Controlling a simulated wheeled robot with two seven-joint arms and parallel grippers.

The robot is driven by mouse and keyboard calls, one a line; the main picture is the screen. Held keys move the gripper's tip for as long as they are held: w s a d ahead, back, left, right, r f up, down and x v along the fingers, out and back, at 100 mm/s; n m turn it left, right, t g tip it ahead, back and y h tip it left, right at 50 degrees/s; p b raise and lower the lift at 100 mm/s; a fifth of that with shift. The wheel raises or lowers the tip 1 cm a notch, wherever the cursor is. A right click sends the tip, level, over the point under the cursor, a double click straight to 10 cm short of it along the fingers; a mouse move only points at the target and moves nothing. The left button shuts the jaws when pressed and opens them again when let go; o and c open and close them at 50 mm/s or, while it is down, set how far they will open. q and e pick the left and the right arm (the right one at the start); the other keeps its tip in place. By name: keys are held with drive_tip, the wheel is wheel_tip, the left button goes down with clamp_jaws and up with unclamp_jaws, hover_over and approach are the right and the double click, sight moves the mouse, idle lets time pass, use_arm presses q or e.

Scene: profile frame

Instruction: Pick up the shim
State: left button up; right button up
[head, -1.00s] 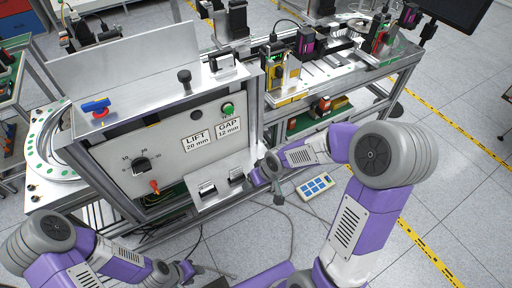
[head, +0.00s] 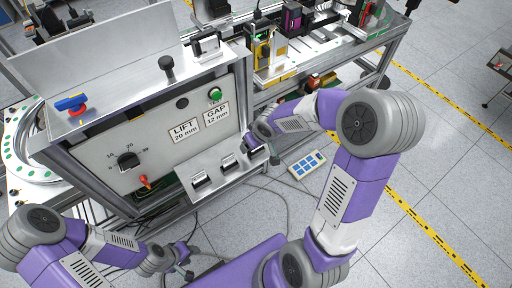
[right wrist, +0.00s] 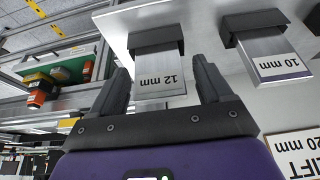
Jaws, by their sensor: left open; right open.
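The shim marked 12 mm (right wrist: 160,82) is a bright metal block in a dark holder in the right wrist view. My right gripper (right wrist: 161,66) is open, with one finger on each side of this shim. I cannot tell whether either finger touches it. A second shim, marked 10 mm (right wrist: 270,62), sits in its own holder to the right. In the head view my right gripper (head: 254,149) is at the right end of the shim ledge, largely hiding the 12 mm shim. My left gripper (head: 186,268) is low at the left, open and away from the shims.
The panel (head: 140,165) above the ledge carries a dial, a green button and labels reading LIFT 20 mm and GAP 12 mm (head: 216,114). Another holder (head: 200,180) stands at the ledge's left. A pale box with blue buttons (head: 307,165) lies on the floor.

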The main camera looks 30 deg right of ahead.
drive_tip(key=c, duration=1.1)
drive_tip(key=shift+r, duration=0.15)
wheel_tip(320, 180, up, 10)
drive_tip(key=p, duration=0.2)
drive_tip(key=shift+p, duration=0.4)
